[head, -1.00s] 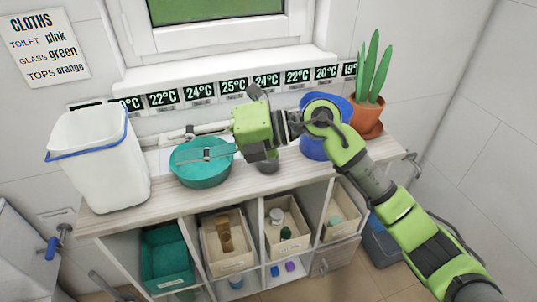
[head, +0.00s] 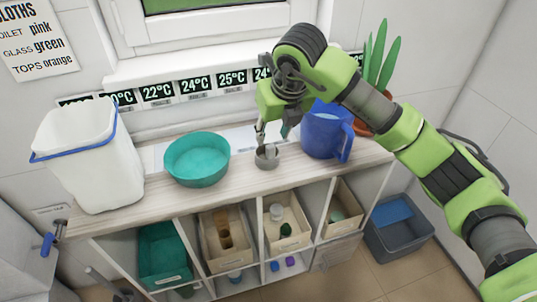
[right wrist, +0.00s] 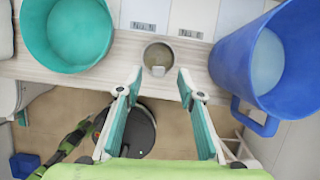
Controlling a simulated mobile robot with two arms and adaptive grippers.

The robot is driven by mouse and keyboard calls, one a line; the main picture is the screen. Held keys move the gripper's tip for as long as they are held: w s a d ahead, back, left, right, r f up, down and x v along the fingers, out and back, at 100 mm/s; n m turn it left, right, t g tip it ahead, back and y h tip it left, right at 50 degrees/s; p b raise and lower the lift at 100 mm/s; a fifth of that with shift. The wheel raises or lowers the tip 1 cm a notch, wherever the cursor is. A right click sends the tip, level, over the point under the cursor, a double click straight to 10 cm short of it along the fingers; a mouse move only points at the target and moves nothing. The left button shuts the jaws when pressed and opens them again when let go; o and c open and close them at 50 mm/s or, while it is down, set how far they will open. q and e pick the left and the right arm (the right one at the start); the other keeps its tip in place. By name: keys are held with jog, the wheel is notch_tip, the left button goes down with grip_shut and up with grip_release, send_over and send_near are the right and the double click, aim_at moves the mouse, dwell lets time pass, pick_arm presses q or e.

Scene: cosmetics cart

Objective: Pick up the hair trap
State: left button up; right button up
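The hair trap, seemingly the small grey round cup (head: 267,157), stands upright on the wooden shelf top between the teal bowl and the blue jug. Contact is not visible. My left gripper is not in view.
The teal bowl (head: 196,159) is left of the cup, and the blue jug (head: 322,132) is close on its right. A white bucket (head: 85,160) stands further left. A potted plant (head: 376,75) is at the right, partly behind my arm. Bins fill the compartments below.

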aim_at(270, 145)
jog(key=p+x, duration=0.1)
jog(key=x, duration=0.4)
jog(key=shift+s+f+p, duration=0.1)
jog(key=shift+f+p, duration=0.2)
jog(key=shift+p, duration=0.1)
jog(key=shift+a+f, duration=0.1)
jog(key=shift+f, duration=0.2)
grip_shut()
